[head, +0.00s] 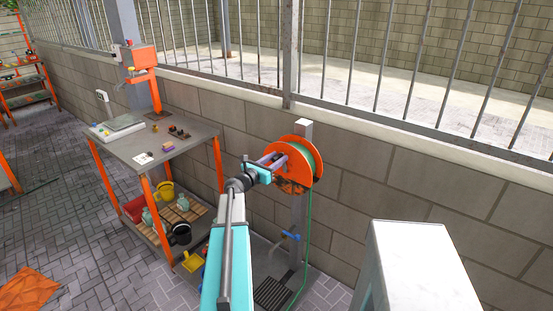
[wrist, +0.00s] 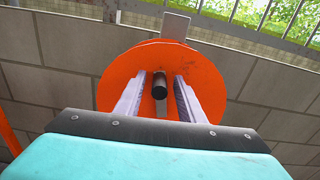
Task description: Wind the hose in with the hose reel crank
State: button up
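The hose reel (head: 303,153) is an orange drum on a grey post (head: 298,218), with green hose (head: 308,222) hanging from its right side to the ground. In the wrist view its orange disc (wrist: 225,75) fills the middle. The crank's dark round handle (wrist: 160,85) points toward the wrist camera, with a grey crank arm (wrist: 162,107) partly showing below it. My gripper (head: 276,160) is at the reel's front. In the wrist view, my gripper's two pale fingers (wrist: 159,88) stand apart on either side of the handle, with gaps visible. The gripper hides part of the reel in the head view.
A grey workbench (head: 160,140) with orange legs stands left, with small items on top and pots below. A block wall (head: 375,170) with a metal fence is behind the reel. A blue tap (head: 290,237) is below it. A white box (head: 415,265) stands front right.

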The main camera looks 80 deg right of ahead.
grip_shut()
jog(key=shift+s+a+f+m+b, duration=0.25)
jog(key=shift+m+b, duration=0.25)
jog(key=shift+b, duration=0.85)
